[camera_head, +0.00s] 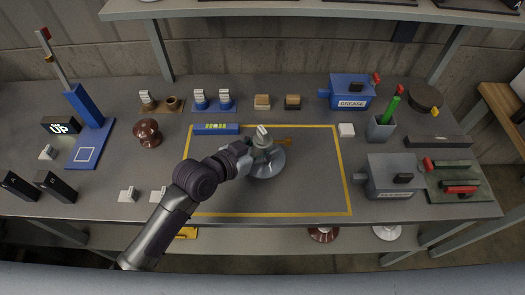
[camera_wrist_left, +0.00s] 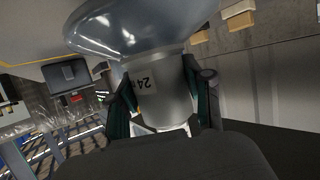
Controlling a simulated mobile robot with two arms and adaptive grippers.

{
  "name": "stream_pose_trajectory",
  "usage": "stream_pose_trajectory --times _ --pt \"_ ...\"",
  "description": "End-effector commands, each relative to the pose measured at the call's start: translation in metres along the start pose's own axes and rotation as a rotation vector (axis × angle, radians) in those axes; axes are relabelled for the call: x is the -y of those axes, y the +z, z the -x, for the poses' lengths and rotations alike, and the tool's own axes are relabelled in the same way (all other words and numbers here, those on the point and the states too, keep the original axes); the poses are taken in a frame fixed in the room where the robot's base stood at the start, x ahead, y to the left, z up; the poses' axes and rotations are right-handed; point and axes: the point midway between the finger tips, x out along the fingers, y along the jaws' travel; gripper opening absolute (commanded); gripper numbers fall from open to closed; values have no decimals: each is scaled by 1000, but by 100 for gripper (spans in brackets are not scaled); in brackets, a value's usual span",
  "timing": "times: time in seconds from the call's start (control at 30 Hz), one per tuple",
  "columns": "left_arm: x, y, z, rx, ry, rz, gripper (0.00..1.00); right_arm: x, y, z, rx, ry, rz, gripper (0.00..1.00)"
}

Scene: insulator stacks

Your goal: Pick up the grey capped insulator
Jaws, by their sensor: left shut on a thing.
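The grey capped insulator (camera_head: 268,164) is in the middle of the yellow-outlined area on the workbench in the head view, with its wide grey disc below and its narrower cap on top. In the left wrist view the insulator (camera_wrist_left: 158,85) fills the upper middle, with a label reading "24" on its side. My left gripper (camera_head: 248,155) reaches in from the left and is shut on the insulator's cap part. In the wrist view the fingers lie on both sides of the cap. I cannot tell whether the disc touches the bench. My right gripper is not in view.
A brown insulator (camera_head: 147,132) stands at the left. A blue grease box (camera_head: 350,92), a grey box (camera_head: 392,176) and a pen cup (camera_head: 380,128) stand at the right. A blue stand (camera_head: 88,118) is at the far left. The front of the outlined area is clear.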

Motion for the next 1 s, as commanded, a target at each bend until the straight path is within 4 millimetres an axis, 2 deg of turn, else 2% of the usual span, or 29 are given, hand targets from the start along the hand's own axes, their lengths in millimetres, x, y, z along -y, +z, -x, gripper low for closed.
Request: stream_pose_trajectory --times 0.03,0.27,0.7,1.0 --pt "0 -10 3 -12 -1 -3 9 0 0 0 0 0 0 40" --pt "-24 -27 4 -13 1 1 9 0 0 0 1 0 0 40" --pt "-95 -73 4 -12 1 2 9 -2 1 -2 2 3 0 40" --pt "-112 -85 4 -10 -1 0 9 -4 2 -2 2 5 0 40"
